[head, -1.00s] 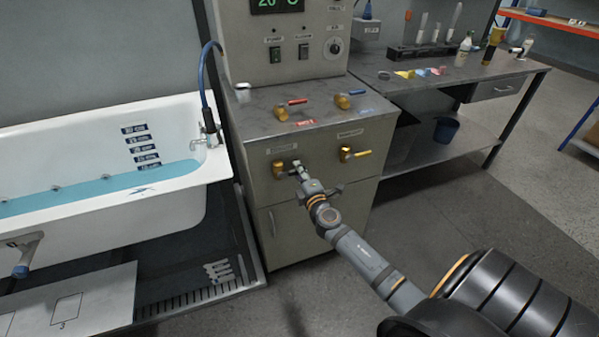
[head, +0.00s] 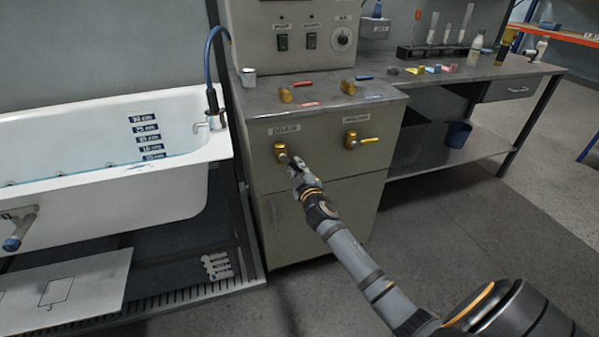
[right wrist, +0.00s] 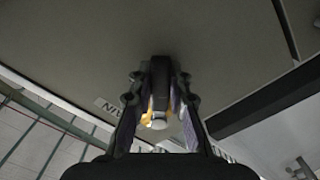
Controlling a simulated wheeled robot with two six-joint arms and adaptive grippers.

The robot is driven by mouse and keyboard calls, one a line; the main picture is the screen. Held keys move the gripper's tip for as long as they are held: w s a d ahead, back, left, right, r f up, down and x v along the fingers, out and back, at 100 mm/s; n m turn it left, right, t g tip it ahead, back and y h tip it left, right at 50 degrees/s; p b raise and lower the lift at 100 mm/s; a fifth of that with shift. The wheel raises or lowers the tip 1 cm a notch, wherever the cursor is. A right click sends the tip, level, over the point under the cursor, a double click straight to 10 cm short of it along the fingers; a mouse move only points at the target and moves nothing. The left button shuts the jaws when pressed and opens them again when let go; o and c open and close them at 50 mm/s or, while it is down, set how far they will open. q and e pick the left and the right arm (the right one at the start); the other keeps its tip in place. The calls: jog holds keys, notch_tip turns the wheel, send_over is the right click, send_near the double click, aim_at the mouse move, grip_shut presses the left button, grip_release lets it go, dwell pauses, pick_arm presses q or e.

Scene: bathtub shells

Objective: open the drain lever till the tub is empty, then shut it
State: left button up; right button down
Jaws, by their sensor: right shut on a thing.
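The brass drain lever (head: 281,151) is on the grey cabinet's front, under the label "DRAIN". My right gripper (head: 294,165) is shut on its handle, just below and right of the brass body, and hides most of the handle. In the right wrist view, a pale, yellowish part of the lever (right wrist: 159,122) shows between the fingers (right wrist: 157,104). The white tub (head: 150,205) is at the left. A thin strip of blue water (head: 105,168) shows near the lowest level label. My left gripper is out of view.
A second brass valve (head: 352,140) with a yellow handle is to the right on the cabinet front. Two more valves, with red and blue handles, are on the cabinet top (head: 320,97). A side table (head: 470,76) stands at the right. The floor in front is clear.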

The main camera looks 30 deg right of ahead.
pick_arm(q)
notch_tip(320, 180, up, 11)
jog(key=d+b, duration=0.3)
jog(key=b, duration=0.1)
pick_arm(e)
jog(key=a+m, duration=0.1)
jog(key=m, duration=0.1)
jog(key=a+f+m+b, duration=0.1)
jog(key=m, duration=0.2)
jog(key=a+f+m+b, duration=0.1)
jog(key=m, duration=0.1)
jog(key=shift+w+a+f, duration=0.1)
jog(key=shift+w+a, duration=0.1)
jog(key=shift+w, duration=0.2)
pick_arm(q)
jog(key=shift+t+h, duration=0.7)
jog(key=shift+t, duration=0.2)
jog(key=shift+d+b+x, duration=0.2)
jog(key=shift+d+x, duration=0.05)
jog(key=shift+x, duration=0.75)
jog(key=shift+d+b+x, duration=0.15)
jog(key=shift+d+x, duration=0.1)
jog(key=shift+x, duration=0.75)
pick_arm(e)
jog(key=shift+w+a+m, duration=0.1)
jog(key=shift+a+m, duration=0.25)
jog(key=shift+m, duration=0.55)
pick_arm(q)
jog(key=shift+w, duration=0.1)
